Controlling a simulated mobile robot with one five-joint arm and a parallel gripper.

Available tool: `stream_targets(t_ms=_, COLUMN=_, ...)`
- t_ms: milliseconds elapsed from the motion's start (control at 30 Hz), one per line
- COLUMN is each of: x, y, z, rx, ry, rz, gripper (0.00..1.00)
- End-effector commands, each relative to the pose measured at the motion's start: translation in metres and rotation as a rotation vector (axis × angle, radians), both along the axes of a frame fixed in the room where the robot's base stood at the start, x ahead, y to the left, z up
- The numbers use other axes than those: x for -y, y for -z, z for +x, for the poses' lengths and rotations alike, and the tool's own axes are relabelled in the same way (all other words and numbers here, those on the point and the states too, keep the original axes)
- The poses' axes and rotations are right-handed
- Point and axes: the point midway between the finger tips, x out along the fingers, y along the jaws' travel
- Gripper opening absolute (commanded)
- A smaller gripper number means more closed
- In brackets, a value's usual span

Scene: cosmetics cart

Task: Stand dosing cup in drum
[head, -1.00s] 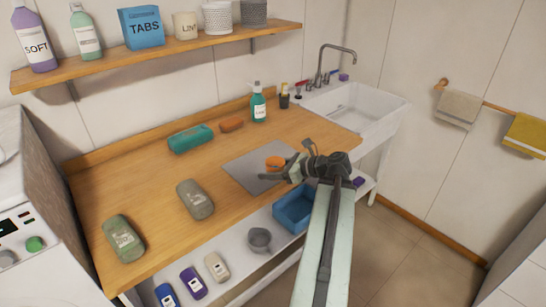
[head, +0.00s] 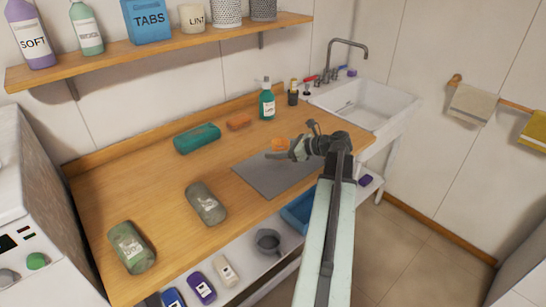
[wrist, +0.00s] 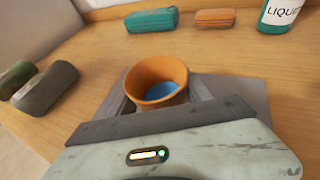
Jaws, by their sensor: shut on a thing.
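The dosing cup is an orange cup (head: 279,144) that shows over the back part of the grey mat on the wooden counter. In the wrist view the cup (wrist: 148,73) is upright, with blue inside it. My gripper (head: 284,155) is shut on the cup, its fingers on either side of it. The cup seems to be just above the mat. A white washing machine (head: 30,185) stands at the far left, partly out of frame. I cannot see its drum opening.
Two grey-green bundles (head: 206,203) (head: 132,247) lie at the counter's left. A teal bundle (head: 197,138), an orange block (head: 238,124) and a green bottle (head: 267,104) stand behind the grey mat (head: 262,182). A sink (head: 365,104) is at right. Lower shelf holds a blue bin (head: 297,214).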

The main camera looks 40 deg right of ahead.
Motion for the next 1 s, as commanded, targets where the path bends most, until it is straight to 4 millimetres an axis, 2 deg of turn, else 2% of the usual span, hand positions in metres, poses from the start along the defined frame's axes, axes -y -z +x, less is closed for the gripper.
stream_targets(t_ms=67, x=-0.001, y=0.003, z=0.0, rx=0.0, ry=-0.001, rz=0.0, gripper=0.16)
stream_targets(t_ms=300, x=0.005, y=0.038, z=-0.004, rx=0.0, ry=0.01, rz=0.0, gripper=0.16)
stream_targets(t_ms=567, x=0.006, y=0.035, z=-0.006, rx=0.0, ry=0.013, rz=0.0, gripper=0.16)
stream_targets(t_ms=700, x=0.007, y=0.04, z=-0.006, rx=0.0, ry=0.014, rz=0.0, gripper=0.16)
stream_targets(t_ms=733, x=0.007, y=0.039, z=-0.007, rx=0.0, ry=0.014, rz=0.0, gripper=0.62)
stream_targets(t_ms=800, x=0.007, y=0.038, z=-0.007, rx=0.0, ry=0.014, rz=0.0, gripper=0.79)
stream_targets(t_ms=1000, x=0.008, y=0.038, z=-0.007, rx=0.0, ry=0.015, rz=0.0, gripper=0.79)
